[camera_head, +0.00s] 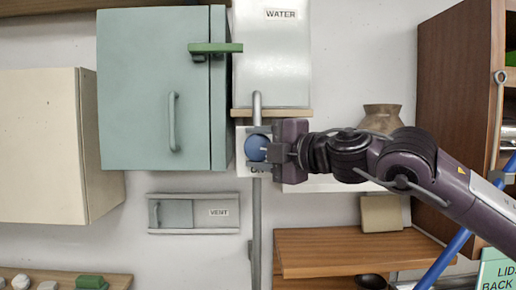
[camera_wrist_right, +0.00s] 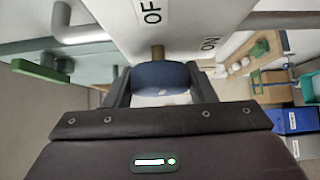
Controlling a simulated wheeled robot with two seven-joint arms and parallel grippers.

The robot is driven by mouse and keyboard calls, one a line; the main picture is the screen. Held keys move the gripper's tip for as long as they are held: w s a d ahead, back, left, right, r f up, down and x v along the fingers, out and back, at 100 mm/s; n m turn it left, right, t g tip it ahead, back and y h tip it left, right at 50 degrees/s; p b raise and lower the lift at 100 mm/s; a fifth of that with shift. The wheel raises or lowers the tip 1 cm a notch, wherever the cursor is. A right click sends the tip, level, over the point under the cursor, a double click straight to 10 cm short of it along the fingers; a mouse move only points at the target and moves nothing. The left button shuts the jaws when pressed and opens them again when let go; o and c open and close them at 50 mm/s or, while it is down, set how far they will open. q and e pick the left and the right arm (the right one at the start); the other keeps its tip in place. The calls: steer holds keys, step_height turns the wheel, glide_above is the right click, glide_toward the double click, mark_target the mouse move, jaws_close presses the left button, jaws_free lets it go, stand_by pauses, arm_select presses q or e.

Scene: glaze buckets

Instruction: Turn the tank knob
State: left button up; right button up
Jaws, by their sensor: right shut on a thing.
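The tank knob (camera_head: 257,148) is round and blue, on a white plate under the white tank (camera_head: 272,55) labelled WATER. In the right wrist view the knob (camera_wrist_right: 160,78) sits on a short brass stem, and the plate (camera_wrist_right: 185,25) carries the words OFF and ON. My right gripper (camera_head: 268,149) reaches in from the right and is shut on the knob. In the right wrist view its fingers (camera_wrist_right: 160,90) press on both sides of the knob. The head view shows a white line on the knob's face, partly hidden by the gripper. My left gripper is not in view.
A grey pipe (camera_head: 257,215) runs down the wall below the knob. A green-grey cabinet (camera_head: 150,90) hangs to the left, with a green latch (camera_head: 215,48). A VENT slider (camera_head: 194,213) is below it. A brown pot (camera_head: 382,118) and a wooden shelf (camera_head: 350,245) are to the right.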

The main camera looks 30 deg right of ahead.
mark_target(263, 149)
steer(key=shift+n+g, duration=0.6)
steer(key=shift+g, duration=0.1)
steer(key=o, duration=1)
steer(key=shift+c, duration=0.2)
steer(key=shift+s+d+b, duration=0.1)
steer(key=shift+s+b, duration=0.3)
steer(key=shift+b, duration=0.05)
steer(key=b+v, duration=0.4)
steer(key=v, duration=0.2)
steer(key=shift+s, duration=0.2)
steer(key=shift+s+d+r, duration=0.1)
steer(key=shift+s, duration=0.2)
